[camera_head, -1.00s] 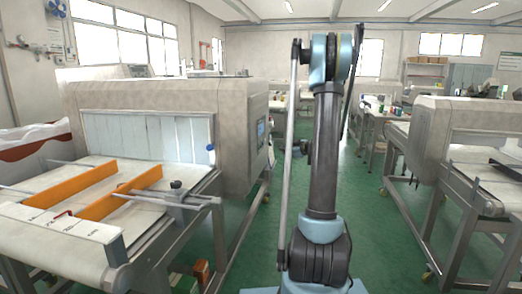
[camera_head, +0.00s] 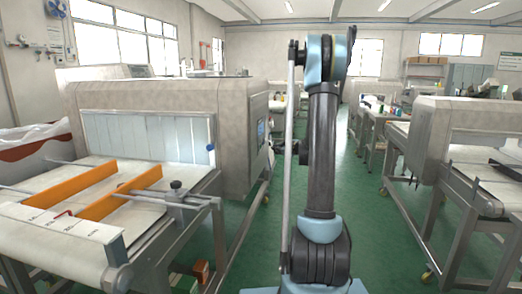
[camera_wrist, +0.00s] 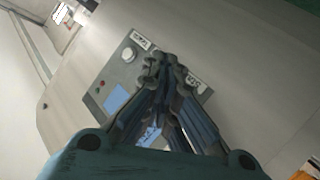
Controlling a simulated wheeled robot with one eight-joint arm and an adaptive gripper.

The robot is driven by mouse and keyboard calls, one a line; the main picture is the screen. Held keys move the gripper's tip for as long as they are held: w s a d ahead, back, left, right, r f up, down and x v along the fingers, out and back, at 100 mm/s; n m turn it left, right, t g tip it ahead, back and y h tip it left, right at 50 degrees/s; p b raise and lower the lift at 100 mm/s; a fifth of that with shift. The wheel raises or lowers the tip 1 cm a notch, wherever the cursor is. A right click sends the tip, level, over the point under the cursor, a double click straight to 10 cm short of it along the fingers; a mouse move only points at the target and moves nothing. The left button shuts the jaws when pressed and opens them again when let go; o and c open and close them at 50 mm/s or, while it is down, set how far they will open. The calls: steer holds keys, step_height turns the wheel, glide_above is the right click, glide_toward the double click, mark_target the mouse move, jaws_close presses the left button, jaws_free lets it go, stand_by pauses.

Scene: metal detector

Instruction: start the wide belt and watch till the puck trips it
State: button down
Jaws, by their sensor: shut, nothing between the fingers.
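My gripper (camera_wrist: 165,66) is shut and empty in the wrist view. Its fingertips lie in front of a grey control panel (camera_wrist: 108,78) on a pale machine housing; whether they touch it I cannot tell. The panel has a round pale knob or button (camera_wrist: 128,54), small indicator lights (camera_wrist: 100,86), a blue screen (camera_wrist: 116,98) and white labels. The fingers hide part of it. In the head view, a belt (camera_head: 135,212) with orange guide rails (camera_head: 75,186) runs into a large detector housing (camera_head: 165,95) at left. I cannot make out a puck.
A second belt machine (camera_head: 455,135) stands at right. A green floor aisle (camera_head: 376,235) runs between the two. A small red box (camera_head: 201,271) is low beside the left machine's frame. Further tables and machines stand at the back.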

mark_target(260, 146)
steer(key=shift+w+a, duration=0.3)
steer(key=shift+a, duration=0.65)
steer(key=shift+w+a, duration=0.3)
steer(key=shift+a, duration=0.6)
steer(key=shift+a, duration=0.15)
steer(key=shift+a, duration=0.3)
